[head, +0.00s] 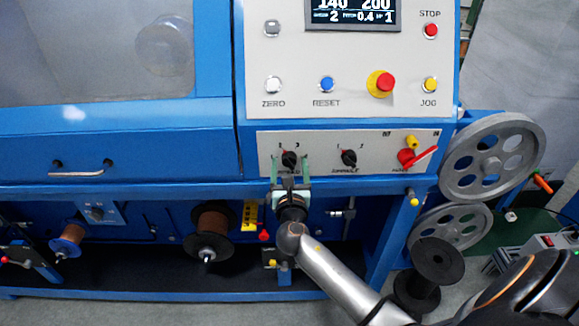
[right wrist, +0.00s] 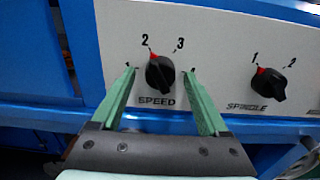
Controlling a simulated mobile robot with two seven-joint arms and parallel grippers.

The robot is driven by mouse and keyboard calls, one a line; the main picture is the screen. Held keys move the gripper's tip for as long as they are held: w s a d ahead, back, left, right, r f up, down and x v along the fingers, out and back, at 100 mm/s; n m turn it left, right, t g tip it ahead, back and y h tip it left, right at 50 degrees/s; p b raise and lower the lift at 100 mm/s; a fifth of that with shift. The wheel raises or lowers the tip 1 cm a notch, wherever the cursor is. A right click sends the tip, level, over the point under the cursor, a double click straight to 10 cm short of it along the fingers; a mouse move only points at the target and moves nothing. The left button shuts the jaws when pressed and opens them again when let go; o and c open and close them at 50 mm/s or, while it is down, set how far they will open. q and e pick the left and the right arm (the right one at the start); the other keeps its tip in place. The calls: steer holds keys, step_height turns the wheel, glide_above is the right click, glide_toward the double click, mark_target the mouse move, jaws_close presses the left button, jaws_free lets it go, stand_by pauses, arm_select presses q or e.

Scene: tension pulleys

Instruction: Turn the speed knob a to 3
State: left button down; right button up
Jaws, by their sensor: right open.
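The speed knob a (right wrist: 160,74) is a black knob with a red pointer mark, above the word SPEED in the right wrist view. Its red mark points up and slightly left, toward the 2; the 3 is up and to the right. In the head view the speed knob (head: 289,160) is on the lower white panel. My right gripper (head: 290,157) is open, with one green finger on each side of the knob. In the right wrist view the gripper (right wrist: 159,71) shows a gap between each fingertip and the knob. My left gripper is not in view.
The spindle knob (right wrist: 265,83) is to the right on the same panel (right wrist: 220,40). A red switch handle (head: 420,156) is at the panel's right end. Above are a yellow-and-red stop button (head: 381,84) and small push buttons. Grey pulleys (head: 490,156) stand at the right.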

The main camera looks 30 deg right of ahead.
steer(key=shift+c, duration=0.2)
jaws_close()
stand_by(0.3)
steer(key=shift+m, duration=0.4)
steer(key=m+b, duration=0.2)
steer(key=m, duration=0.3)
steer(key=shift+a+f, duration=0.1)
steer(key=m+b, duration=0.1)
steer(key=m, duration=0.4)
steer(key=shift+b, duration=0.35)
steer(key=shift+m, duration=0.5)
